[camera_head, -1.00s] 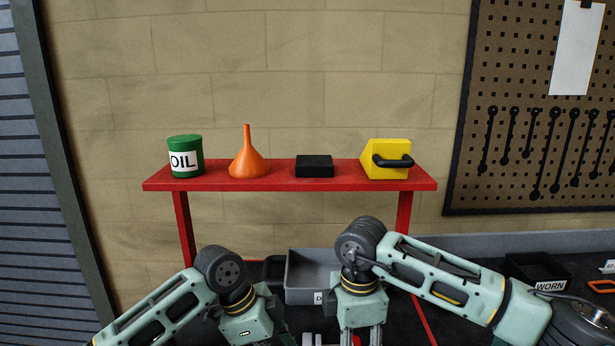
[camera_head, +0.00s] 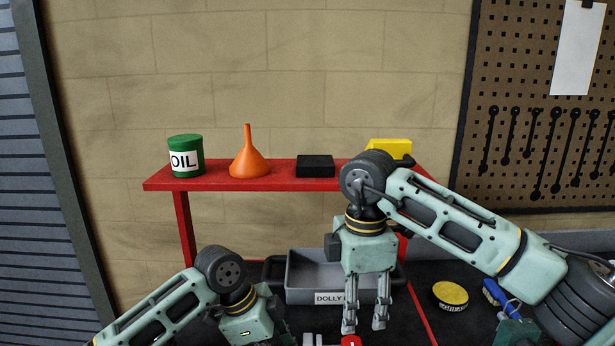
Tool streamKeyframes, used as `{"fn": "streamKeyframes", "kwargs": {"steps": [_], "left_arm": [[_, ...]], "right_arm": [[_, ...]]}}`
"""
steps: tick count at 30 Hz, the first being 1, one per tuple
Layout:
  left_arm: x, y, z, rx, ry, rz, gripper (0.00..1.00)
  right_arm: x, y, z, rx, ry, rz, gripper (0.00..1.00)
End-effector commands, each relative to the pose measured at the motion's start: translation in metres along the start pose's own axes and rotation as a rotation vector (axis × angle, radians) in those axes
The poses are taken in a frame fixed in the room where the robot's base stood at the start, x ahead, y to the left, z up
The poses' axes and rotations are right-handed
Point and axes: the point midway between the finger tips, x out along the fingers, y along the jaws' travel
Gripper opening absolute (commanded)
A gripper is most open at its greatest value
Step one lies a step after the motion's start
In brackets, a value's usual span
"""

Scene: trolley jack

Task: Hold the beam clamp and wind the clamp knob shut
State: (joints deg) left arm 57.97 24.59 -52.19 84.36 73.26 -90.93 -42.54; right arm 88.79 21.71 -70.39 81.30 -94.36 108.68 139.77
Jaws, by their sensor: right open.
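My right gripper (camera_head: 365,326) points down at the bottom centre, its two fingers spread apart and nothing between them. A small red part (camera_head: 350,341), possibly the clamp knob, shows at the bottom edge just below its left finger; I cannot tell if they touch. Small pale metal pieces (camera_head: 312,340) show left of it, cut off by the frame; I cannot tell whether they belong to the beam clamp or to my left gripper. My left wrist is at the lower left, and its fingers cannot be made out. The beam clamp is not clearly visible.
A grey tray (camera_head: 312,275) labelled "DOLLY" stands behind my right gripper. A red shelf (camera_head: 225,180) holds an oil can (camera_head: 185,156), orange funnel (camera_head: 248,157), black block (camera_head: 315,166) and yellow block (camera_head: 388,148). A yellow-topped tin (camera_head: 450,294) and blue-handled item (camera_head: 494,291) lie right.

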Motion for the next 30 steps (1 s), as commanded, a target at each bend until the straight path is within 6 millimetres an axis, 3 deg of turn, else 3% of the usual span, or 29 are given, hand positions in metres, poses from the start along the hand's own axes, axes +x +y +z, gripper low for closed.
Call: {"fn": "streamKeyframes", "kwargs": {"steps": [11, 12, 18, 30], "left_arm": [[0.0023, -0.0005, 0.0047, -0.007, -0.01, 0.0, 0.0], [0.0022, -0.0005, 0.0046, -0.007, -0.009, 0.0, 0.25], [0.0013, -0.0003, 0.0027, -0.004, -0.005, 0.0, 0.42], [-0.0052, -0.0007, 0.0007, -0.001, -0.002, -0.002, 0.43]], "right_arm": [[-0.0067, -0.0003, -0.0002, 0.0, 0.0, 0.0, 0.48], [-0.0067, -0.0003, -0.0002, 0.0, 0.0, 0.0, 0.48], [-0.0066, -0.0003, -0.0002, 0.0, 0.0, 0.0, 0.48], [-0.0068, -0.0003, -0.0001, 0.0, 0.0, 0.0, 0.48]]}}
